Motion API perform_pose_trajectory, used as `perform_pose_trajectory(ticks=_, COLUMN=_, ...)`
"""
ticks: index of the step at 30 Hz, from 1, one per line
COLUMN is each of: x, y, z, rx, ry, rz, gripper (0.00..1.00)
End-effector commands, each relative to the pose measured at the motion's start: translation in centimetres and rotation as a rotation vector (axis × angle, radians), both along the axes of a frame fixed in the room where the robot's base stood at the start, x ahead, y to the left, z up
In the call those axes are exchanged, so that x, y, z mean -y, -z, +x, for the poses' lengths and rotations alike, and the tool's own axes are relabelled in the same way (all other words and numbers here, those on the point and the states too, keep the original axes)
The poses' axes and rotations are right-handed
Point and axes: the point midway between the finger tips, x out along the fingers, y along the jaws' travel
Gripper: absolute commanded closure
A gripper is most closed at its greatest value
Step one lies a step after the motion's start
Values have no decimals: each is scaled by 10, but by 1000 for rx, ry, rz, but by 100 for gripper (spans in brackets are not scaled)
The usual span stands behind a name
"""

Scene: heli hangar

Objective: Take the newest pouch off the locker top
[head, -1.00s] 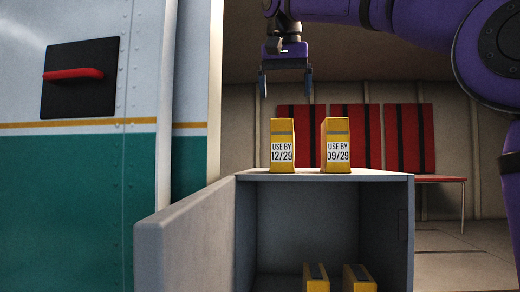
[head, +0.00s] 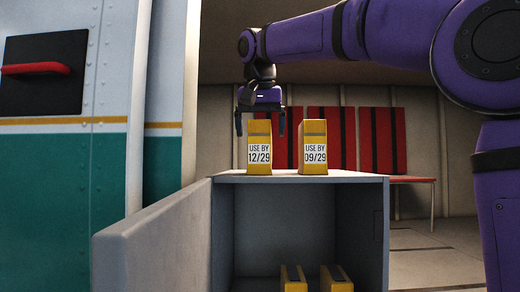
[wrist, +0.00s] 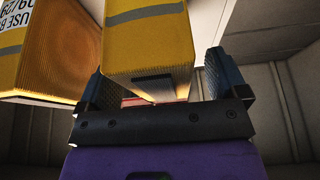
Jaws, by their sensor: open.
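Two yellow pouches stand upright on the locker top (head: 350,178). The left pouch (head: 259,148) reads USE BY 12/29, the later date. The right pouch (head: 314,148) reads USE BY 09/29. My gripper (head: 259,132) is open and points down at the 12/29 pouch, with one finger at each side of its upper end. In the wrist view, the 12/29 pouch (wrist: 150,45) lies between the open fingers of my gripper (wrist: 163,82), and gaps show beside it. The 09/29 pouch (wrist: 50,50) is at the left there, its label partly cut off.
The grey locker stands with its door (head: 155,235) swung open to the left. Two more yellow pouches (head: 293,279) (head: 337,279) sit inside it, low down. A teal and white helicopter side (head: 60,200) is at left. Red seats (head: 382,140) stand behind.

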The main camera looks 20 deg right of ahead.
Motion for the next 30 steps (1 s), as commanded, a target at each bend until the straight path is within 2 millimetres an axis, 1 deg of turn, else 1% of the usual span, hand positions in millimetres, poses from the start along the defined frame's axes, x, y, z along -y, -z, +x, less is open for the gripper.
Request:
perform_pose_trajectory(ticks=1, x=1, y=6, z=2, rx=-1, ry=0, rz=0, gripper=8)
perform_pose_trajectory(ticks=3, x=2, y=11, z=4, rx=-1, ry=0, rz=0, gripper=8)
perform_pose_trajectory(ticks=6, x=2, y=14, z=6, rx=0, ry=-1, rz=0, gripper=8)
perform_pose_trajectory(ticks=21, x=2, y=16, z=6, rx=0, ry=-1, rz=0, gripper=8)
perform_pose_trajectory(ticks=22, x=2, y=16, z=6, rx=0, ry=-1, rz=0, gripper=11)
perform_pose_trajectory(ticks=23, x=2, y=16, z=6, rx=0, ry=-1, rz=0, gripper=18)
perform_pose_trajectory(ticks=24, x=2, y=16, z=6, rx=0, ry=-1, rz=0, gripper=27)
perform_pose_trajectory(ticks=29, x=2, y=16, z=6, rx=0, ry=-1, rz=0, gripper=64)
perform_pose_trajectory(ticks=30, x=2, y=16, z=6, rx=0, ry=-1, rz=0, gripper=73)
